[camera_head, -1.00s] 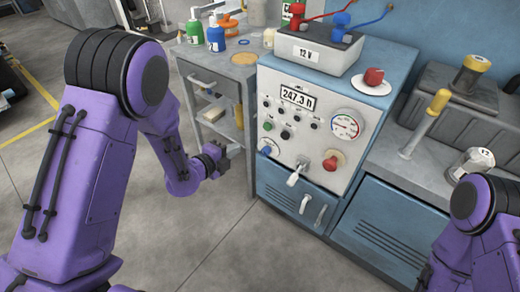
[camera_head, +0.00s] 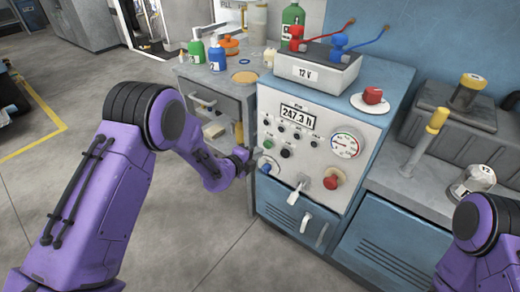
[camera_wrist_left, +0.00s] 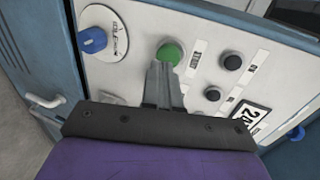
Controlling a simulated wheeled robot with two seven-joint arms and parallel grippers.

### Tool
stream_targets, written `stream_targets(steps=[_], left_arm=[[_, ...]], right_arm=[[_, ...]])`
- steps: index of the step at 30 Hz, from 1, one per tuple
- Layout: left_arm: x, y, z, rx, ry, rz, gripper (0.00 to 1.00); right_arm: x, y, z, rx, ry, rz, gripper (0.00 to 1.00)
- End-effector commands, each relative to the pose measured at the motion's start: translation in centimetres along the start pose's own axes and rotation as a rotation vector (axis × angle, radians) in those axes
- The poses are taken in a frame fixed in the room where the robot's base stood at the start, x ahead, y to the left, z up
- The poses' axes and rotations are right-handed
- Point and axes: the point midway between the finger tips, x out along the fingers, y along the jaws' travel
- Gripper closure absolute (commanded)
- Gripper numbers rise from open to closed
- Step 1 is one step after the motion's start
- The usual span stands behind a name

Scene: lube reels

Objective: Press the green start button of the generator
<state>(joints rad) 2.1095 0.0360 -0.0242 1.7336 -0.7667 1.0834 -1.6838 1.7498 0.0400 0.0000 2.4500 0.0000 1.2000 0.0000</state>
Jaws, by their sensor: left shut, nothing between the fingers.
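The generator (camera_head: 318,165) is a grey-white control panel with blue sides. Its green button (camera_head: 268,144) is at the left of the panel, above a blue knob (camera_head: 265,169). In the left wrist view the round green button (camera_wrist_left: 171,53) is just beyond my fingertips, with the blue knob (camera_wrist_left: 93,40) to its left. My left gripper (camera_head: 252,158) is shut and empty in front of the panel's left edge. Its fingertips (camera_wrist_left: 161,70) overlap the button's lower edge in the wrist view; I cannot tell whether they touch. My right gripper is out of view.
Black buttons (camera_wrist_left: 231,61) sit near the green one. A red knob (camera_head: 333,179) and a switch lever (camera_head: 297,193) are lower on the panel. A 12 V battery (camera_head: 317,70) stands on top. A bottle-laden cart (camera_head: 213,84) is at the left.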

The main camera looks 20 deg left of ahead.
Motion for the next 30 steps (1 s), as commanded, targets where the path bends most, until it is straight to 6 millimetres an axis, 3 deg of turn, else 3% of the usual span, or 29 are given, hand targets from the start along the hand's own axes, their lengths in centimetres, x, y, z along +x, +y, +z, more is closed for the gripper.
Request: stream_targets(steps=[6, 17, 24, 30], left_arm=[[2.2, -0.7, 0.0, 0.001, 0.000, 0.000, 1.00], [2.5, -0.8, 0.0, 0.001, 0.000, 0.000, 1.00], [4.5, -1.4, -0.1, 0.004, 0.001, -0.002, 1.00], [4.6, -1.8, -0.3, 0.002, 0.004, -0.007, 1.00]], right_arm=[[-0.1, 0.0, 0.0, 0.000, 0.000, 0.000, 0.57], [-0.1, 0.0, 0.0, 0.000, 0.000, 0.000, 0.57], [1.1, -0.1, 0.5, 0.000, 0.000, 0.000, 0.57], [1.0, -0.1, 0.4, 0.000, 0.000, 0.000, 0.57]])
